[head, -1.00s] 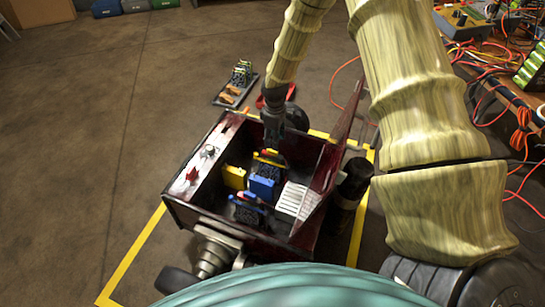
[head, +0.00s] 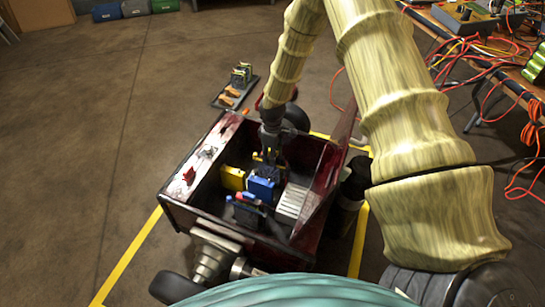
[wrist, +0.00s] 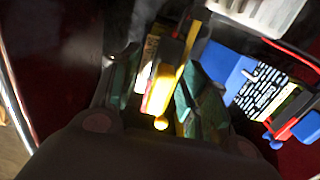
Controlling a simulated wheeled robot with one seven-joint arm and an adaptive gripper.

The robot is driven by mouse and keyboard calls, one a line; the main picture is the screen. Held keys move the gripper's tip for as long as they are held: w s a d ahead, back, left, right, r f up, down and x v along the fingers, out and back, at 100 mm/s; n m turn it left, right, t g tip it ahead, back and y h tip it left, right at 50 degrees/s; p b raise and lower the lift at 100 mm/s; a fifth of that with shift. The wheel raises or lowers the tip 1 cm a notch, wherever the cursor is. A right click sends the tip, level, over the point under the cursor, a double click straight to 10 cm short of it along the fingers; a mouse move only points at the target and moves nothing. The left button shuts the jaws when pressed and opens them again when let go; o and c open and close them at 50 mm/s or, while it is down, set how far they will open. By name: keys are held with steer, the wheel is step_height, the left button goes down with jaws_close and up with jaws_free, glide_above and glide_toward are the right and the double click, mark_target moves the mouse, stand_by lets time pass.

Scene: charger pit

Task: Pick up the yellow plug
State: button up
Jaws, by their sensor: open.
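My gripper (head: 270,157) reaches down into the dark red cart, over the far part of its inside. Its fingers are open. In the wrist view, my gripper (wrist: 158,88) has a long bright yellow plug (wrist: 160,88) between its two fingers, with a small yellow round end. A dark strip lies along the plug. I cannot tell whether the fingers touch it. In the head view my gripper largely hides this spot. A yellow block (head: 232,178) stands by the cart's left inner wall, left of my gripper.
The cart (head: 185,205) has raised walls close around my gripper. A blue block (head: 261,189), a pale ribbed block (head: 292,203) and blue and red pieces (head: 247,202) crowd the inside. A cable-strewn table (head: 500,65) stands right.

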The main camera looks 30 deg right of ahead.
jaws_close()
steer(key=shift+r, duration=0.15)
steer(key=shift+r+p, duration=0.45)
steer(key=shift+r, duration=0.15)
step_height(320, 180, up, 2)
steer(key=shift+r+p, duration=0.25)
steer(key=shift+p, duration=0.45)
steer(key=s+a+r+p, duration=0.1)
steer(key=s+a+p, duration=0.3)
steer(key=s+a, duration=0.6)
steer(key=s, duration=0.2)
steer(key=shift+s, duration=0.3)
steer(key=shift+r, duration=0.15)
